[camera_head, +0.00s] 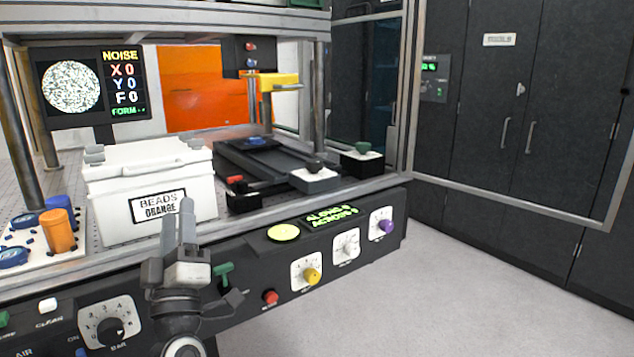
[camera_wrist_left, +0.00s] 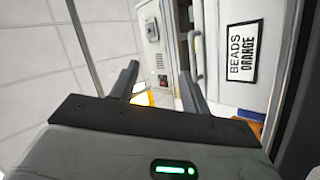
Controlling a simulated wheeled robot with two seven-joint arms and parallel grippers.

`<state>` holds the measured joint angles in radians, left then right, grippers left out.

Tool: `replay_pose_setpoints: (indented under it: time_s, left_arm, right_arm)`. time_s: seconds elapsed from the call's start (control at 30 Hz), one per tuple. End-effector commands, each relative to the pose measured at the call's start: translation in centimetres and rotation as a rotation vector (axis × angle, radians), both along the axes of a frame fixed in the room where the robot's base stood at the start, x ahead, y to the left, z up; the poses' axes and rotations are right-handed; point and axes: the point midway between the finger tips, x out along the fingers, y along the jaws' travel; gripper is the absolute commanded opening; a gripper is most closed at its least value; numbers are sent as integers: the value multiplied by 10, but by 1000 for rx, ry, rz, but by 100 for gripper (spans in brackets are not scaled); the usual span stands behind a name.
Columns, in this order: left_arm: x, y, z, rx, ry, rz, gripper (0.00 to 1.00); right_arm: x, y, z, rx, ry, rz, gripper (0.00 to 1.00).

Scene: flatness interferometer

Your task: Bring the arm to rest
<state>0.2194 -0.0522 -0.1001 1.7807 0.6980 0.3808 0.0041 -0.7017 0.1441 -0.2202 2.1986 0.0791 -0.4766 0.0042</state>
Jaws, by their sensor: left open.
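My left gripper (camera_head: 178,222) is raised in front of the bench, its two fingers pointing up. It is in front of the white box labelled "BEADS ORANGE" (camera_head: 110,190) in the head view, and I cannot tell whether it touches anything. In the left wrist view the two fingers (camera_wrist_left: 157,88) stand apart with nothing held between them. The labelled box (camera_wrist_left: 228,85) shows there at the right, turned on its side. My right gripper is not in view.
A front panel with knobs, including a yellow one (camera_head: 312,275) and a green lever (camera_head: 223,270), runs below. An orange container (camera_head: 58,232) stands at left. A black slide (camera_head: 268,160) lies behind. A screen (camera_head: 95,85) reads "NOISE". Open floor (camera_head: 460,290) lies right.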

Motion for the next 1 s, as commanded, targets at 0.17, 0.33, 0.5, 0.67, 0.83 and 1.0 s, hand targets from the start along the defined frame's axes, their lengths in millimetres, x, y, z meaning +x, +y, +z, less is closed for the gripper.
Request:
replay_pose_setpoints:
  time_s: [0.17, 0.33, 0.5, 0.67, 0.83, 1.0]
  left_arm:
    - [-49, -48, -123, 358, 427, -130, 47]
    - [-125, -71, -221, 626, 790, -255, 47]
    - [-200, -76, -280, 806, 1053, -349, 47]
    - [-236, -75, -301, 883, 1168, -391, 47]
    - [-242, -74, -305, 896, 1189, -397, 47]
    - [-242, -74, -305, 895, 1187, -396, 47]
  right_arm:
    - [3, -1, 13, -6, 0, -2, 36]
    - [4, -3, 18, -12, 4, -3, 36]
    - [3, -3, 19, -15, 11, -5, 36]
    - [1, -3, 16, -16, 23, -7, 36]
    - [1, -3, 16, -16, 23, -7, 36]
    - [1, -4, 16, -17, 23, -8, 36]
